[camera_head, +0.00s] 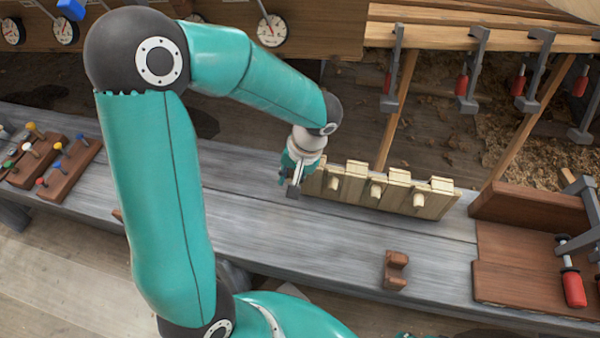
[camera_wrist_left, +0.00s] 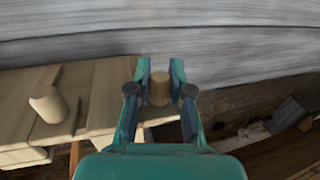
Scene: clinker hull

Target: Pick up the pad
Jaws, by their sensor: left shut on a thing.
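My left gripper (camera_head: 293,180) is at the left end of a pale wooden row of blocks (camera_head: 440,204) on the bench. In the left wrist view my left gripper (camera_wrist_left: 160,90) is shut on a short tan wooden peg (camera_wrist_left: 160,88), with a finger on each side. The peg is at the end of the row; whether it is joined to a block or lifted clear cannot be told. Other pegs stick out of the row, one of them (camera_wrist_left: 48,105) at the left. No piece is clearly recognisable as the pad; the held peg may be part of it. My right gripper is out of view.
A small brown notched block (camera_head: 395,270) lies on the grey bench (camera_head: 265,225). A brown wooden tray (camera_head: 510,260) with a red-handled clamp (camera_head: 573,287) is at the right. Peg boards (camera_head: 70,170) lie at the left. Clamps (camera_head: 472,70) hang from the hull planks behind.

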